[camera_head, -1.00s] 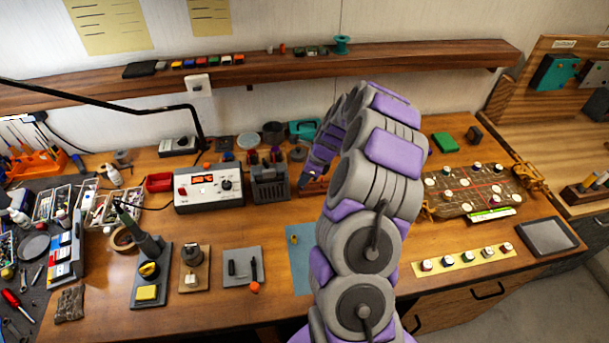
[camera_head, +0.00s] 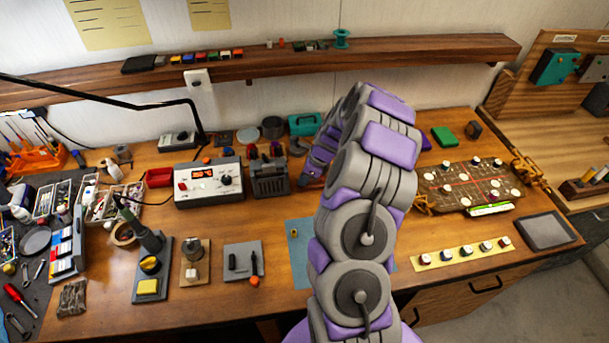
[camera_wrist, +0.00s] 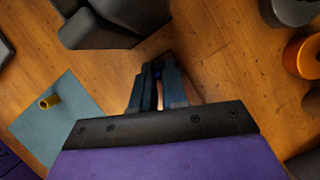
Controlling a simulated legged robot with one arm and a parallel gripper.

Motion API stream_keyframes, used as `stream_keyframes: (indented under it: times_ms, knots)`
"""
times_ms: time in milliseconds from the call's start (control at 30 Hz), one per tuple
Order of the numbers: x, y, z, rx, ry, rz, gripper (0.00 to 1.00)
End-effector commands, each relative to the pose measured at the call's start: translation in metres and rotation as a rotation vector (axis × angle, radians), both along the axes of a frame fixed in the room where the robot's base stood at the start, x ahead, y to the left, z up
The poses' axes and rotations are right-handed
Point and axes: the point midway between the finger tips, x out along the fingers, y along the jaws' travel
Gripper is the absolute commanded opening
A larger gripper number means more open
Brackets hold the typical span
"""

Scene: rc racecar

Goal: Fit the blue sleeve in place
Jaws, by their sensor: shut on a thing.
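My gripper (camera_wrist: 158,75) points at the wooden bench in the wrist view. Its two dark fingers are close together on a small blue piece (camera_wrist: 157,72), which I take to be the blue sleeve; only a little of it shows between the tips. Whether the sleeve touches anything below is hidden. In the head view my gripper (camera_head: 306,178) is low at the back middle of the bench, mostly behind my arm, right of a dark grey slotted block (camera_head: 270,180). A dark grey block also shows ahead of the fingertips in the wrist view (camera_wrist: 100,30).
A blue-grey mat (camera_head: 301,262) with a small brass ring (camera_wrist: 48,102) lies beside my arm. An orange cylinder (camera_wrist: 303,55) and a grey one (camera_wrist: 291,10) stand at the wrist view's upper right. A brown board with white discs (camera_head: 450,190) lies on the bench's right.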

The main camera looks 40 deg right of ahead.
Motion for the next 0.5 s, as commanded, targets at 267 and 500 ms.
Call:
stream_keyframes:
  times_ms: [267, 500]
  knots:
    - [0.0, -0.0001, -0.0001, -0.001, -0.001, 0.0, 0.16]
    - [0.0001, -0.0002, 0.0, -0.001, -0.001, 0.0, 0.39]
